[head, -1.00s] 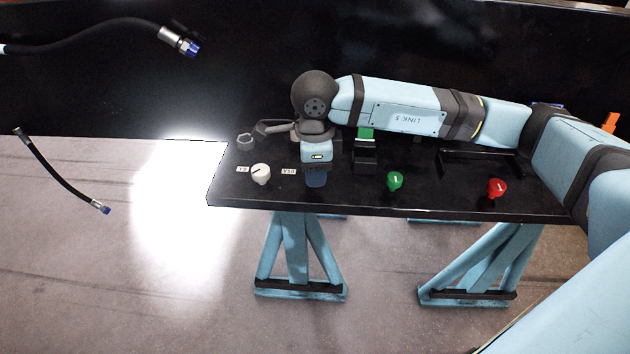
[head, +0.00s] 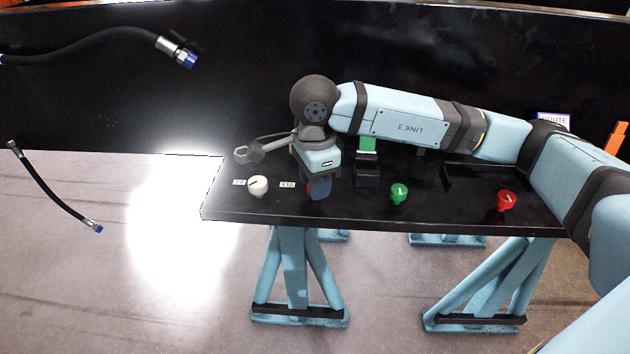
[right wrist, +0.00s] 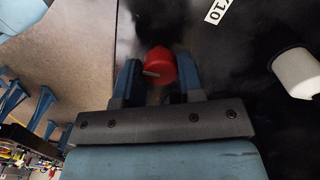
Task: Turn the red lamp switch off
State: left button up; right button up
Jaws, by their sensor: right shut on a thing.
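A red rotary knob (right wrist: 162,62) with a pale pointer mark sits between the two blue fingers of my right gripper (right wrist: 158,70) in the right wrist view. The gripper is shut on it. In the head view my right gripper (head: 319,187) reaches down to the front left of the black bench, and only a sliver of this red knob shows beside the fingers. A second red knob (head: 507,200) stands at the bench's right end, apart from the gripper. My left gripper is not in view.
The black bench (head: 440,215) also carries a white knob (head: 258,185), a Y10 label (head: 287,185), a green knob (head: 399,192) and a black block with a green top (head: 367,146). Dark hoses (head: 90,42) hang at the left.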

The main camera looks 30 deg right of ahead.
jog(key=o, duration=0.9)
jog(key=shift+r, duration=6.95)
jog(key=shift+s+f, duration=0.1)
